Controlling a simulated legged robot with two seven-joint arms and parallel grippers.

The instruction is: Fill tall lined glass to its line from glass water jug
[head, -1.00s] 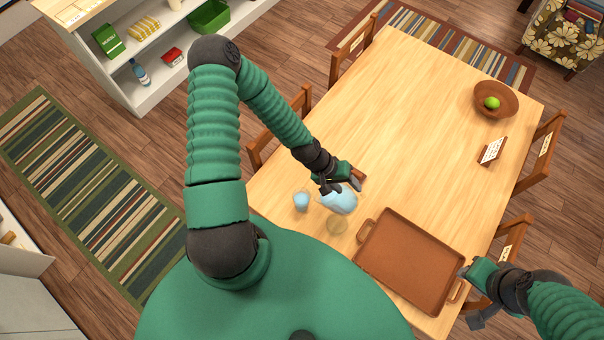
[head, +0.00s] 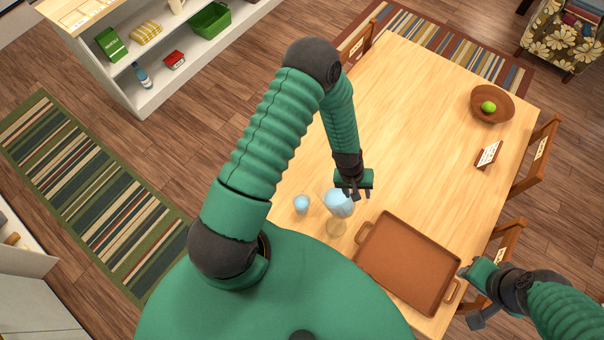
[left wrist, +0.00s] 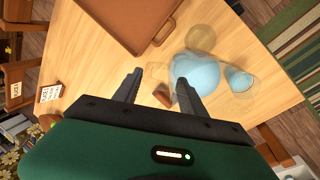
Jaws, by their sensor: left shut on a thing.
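The clear jug (head: 339,203), with pale blue water in it, is at the table's near side. It also shows in the left wrist view (left wrist: 195,75). My left gripper (head: 354,192) is shut on its brown handle (left wrist: 163,95). I cannot tell the jug's exact tilt or whether it touches the table. A small clear glass (head: 302,204) with blue water stands left of the jug. A yellowish glass (head: 336,227) stands just nearer than the jug and looks empty. No fill line is readable on either glass. My right gripper (head: 470,296) is open and empty by the tray's right side.
A brown tray (head: 408,222) lies right of the glasses. A wooden bowl (head: 511,105) with a green fruit and a small sign (head: 489,155) stand at the table's far right. The middle of the table (head: 420,130) is clear. Chairs surround it.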

